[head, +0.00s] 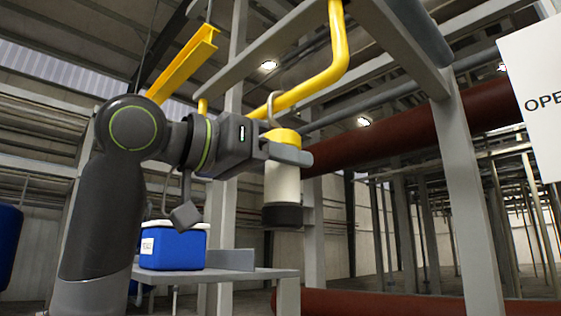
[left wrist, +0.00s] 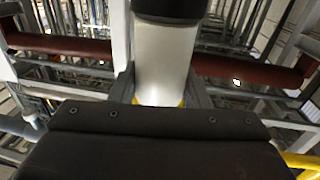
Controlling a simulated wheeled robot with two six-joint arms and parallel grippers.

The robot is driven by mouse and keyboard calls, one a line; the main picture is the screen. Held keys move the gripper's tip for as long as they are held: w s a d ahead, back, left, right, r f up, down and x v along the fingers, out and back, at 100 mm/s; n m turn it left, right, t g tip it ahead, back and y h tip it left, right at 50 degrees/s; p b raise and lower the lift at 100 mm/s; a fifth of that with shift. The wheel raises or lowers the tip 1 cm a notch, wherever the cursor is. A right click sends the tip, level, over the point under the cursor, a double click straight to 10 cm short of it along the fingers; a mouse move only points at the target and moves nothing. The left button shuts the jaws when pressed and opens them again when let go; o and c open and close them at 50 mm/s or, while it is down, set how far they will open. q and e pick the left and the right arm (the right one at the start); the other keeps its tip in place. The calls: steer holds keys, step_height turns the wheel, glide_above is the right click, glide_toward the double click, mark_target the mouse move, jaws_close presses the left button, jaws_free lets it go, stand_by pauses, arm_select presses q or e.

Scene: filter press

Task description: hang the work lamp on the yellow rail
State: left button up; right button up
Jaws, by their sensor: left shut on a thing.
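The work lamp (head: 282,186) has a yellow top, a pale cylindrical body, a dark base and a grey hook (head: 272,105) above. My left gripper (head: 290,154) is shut on the lamp just below its yellow top and holds it upright in the air. In the left wrist view the lamp's pale body (left wrist: 165,62) stands between the fingers. The yellow rail (head: 310,88) is a bent pipe running behind the hook and rising at the right. The hook overlaps the rail in the head view; I cannot tell whether they touch. My right gripper is out of view.
A blue cooler (head: 173,246) with a white lid stands on a grey shelf (head: 225,272) below my left arm. A grey post (head: 467,200) and a white sign (head: 533,95) are at the right. Dark red pipes (head: 430,126) run behind the lamp.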

arm_select(q)
steer(key=o, duration=1.2)
steer(key=shift+s+a, duration=0.2)
steer(key=shift+a, duration=0.05)
steer(key=b+v, duration=0.6)
steer(key=v, duration=1.1)
steer(key=shift+b, duration=0.3)
